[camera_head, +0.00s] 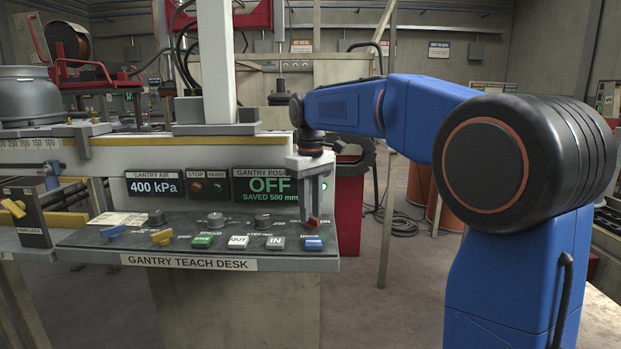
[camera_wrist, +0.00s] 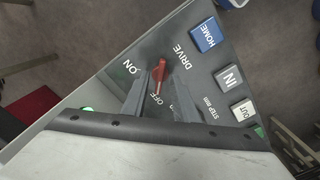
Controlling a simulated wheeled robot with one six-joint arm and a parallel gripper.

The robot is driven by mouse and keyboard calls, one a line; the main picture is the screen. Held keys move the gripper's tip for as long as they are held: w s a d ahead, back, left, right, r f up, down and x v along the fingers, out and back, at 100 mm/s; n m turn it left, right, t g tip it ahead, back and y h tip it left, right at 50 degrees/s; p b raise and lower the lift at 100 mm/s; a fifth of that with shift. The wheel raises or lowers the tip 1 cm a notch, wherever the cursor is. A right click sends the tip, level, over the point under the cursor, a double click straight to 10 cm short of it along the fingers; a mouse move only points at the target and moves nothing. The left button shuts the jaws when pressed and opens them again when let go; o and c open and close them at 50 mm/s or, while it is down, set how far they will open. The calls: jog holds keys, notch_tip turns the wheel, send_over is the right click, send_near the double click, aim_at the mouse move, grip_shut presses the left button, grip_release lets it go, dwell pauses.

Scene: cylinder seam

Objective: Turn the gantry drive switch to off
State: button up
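The gantry drive switch is a small red lever (camera_head: 312,222) at the right end of the teach desk panel. In the wrist view the red lever (camera_wrist: 159,76) lies between the ON and OFF labels, its narrow end toward OFF. My gripper (camera_head: 313,208) points down over the switch. In the wrist view my gripper (camera_wrist: 160,98) has its two grey fingers apart, with the lever at their tips. The left finger is very near the lever; I cannot tell if it touches. The display (camera_head: 268,186) reads OFF, SAVED 500 mm.
The teach desk (camera_head: 200,264) also carries a blue HOME button (camera_wrist: 207,35), an IN button (camera_wrist: 228,77), an OUT button (camera_wrist: 244,110) and several knobs close to the switch. A gantry column (camera_head: 216,60) stands behind the desk.

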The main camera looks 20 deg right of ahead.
aim_at(311, 217)
notch_tip(311, 217, up, 16)
jog(key=shift+r, duration=0.2)
jog(key=shift+s, duration=0.15)
dwell(0.4)
